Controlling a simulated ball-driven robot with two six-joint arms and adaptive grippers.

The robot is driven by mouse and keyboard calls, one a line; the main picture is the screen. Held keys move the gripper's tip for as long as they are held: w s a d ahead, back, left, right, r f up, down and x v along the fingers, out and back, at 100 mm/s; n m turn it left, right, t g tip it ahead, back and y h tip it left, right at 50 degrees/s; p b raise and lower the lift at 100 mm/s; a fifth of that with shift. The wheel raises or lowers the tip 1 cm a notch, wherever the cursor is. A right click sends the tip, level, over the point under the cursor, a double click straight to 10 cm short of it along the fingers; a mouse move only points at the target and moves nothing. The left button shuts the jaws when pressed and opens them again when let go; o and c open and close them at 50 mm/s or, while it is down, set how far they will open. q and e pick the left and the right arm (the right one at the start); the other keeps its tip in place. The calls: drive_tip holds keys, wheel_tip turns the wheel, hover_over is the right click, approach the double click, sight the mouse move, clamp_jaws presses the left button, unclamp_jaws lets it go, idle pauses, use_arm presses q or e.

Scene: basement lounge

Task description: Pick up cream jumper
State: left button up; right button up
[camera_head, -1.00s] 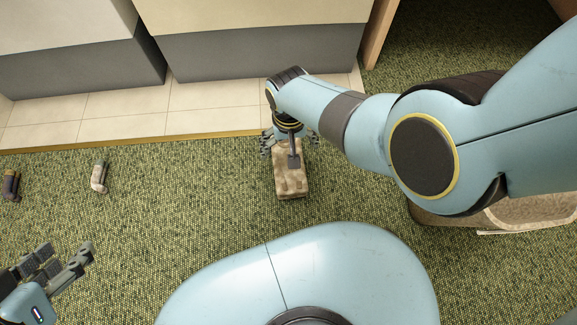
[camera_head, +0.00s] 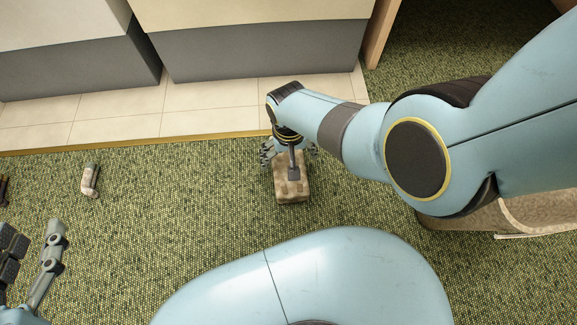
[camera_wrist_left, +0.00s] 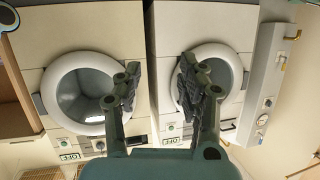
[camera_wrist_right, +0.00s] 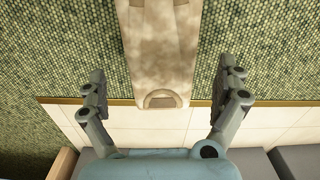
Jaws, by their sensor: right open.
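The cream jumper (camera_head: 293,190) looks like a folded, mottled cream-brown block lying on the green carpet. My right gripper (camera_head: 289,149) is over its far end in the head view, and the wrist hides part of that end. In the right wrist view the jumper (camera_wrist_right: 160,50) runs between and beyond the fingers. My right gripper (camera_wrist_right: 165,85) is open, with a gap to the jumper on both sides. My left gripper (camera_head: 36,243) is open and empty at the left edge. In the left wrist view its fingers (camera_wrist_left: 158,85) are spread apart.
A small beige-grey item (camera_head: 90,180) lies on the carpet at left, with a dark one (camera_head: 3,188) at the edge. Pale tiles (camera_head: 205,108) and grey-based cabinets (camera_head: 265,52) stand behind. A brown low object (camera_head: 465,220) is at right. Two front-loading machines (camera_wrist_left: 85,90) fill the left wrist view.

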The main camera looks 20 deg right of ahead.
sight(289, 163)
wheel_tip(289, 163, down, 2)
drive_tip(key=shift+s+a+f+b, duration=0.1)
drive_tip(key=shift+s+b, duration=0.05)
drive_tip(key=shift+b, duration=0.7)
wheel_tip(289, 163, down, 2)
drive_tip(key=shift+f+b, duration=0.15)
drive_tip(key=shift+b, duration=0.8)
use_arm(q)
drive_tip(key=w+d+r+m+t+h, duration=0.1)
drive_tip(key=w+r+t, duration=0.1)
drive_tip(key=r, duration=0.5)
drive_tip(key=w+r+m+t+h, duration=0.1)
drive_tip(key=w+r+t+h, duration=0.1)
drive_tip(key=r+t, duration=0.3)
drive_tip(key=w+d+r+m+t+h, duration=0.1)
drive_tip(key=r+t, duration=0.3)
drive_tip(key=r, duration=0.7)
drive_tip(key=shift+w+d+m+h, duration=0.3)
drive_tip(key=shift+w+h, duration=0.1)
drive_tip(key=shift+w, duration=0.4)
use_arm(e)
drive_tip(key=shift+c, duration=0.3)
drive_tip(key=c, duration=1.2)
drive_tip(key=shift+c, duration=0.3)
use_arm(q)
drive_tip(key=shift+w, duration=0.1)
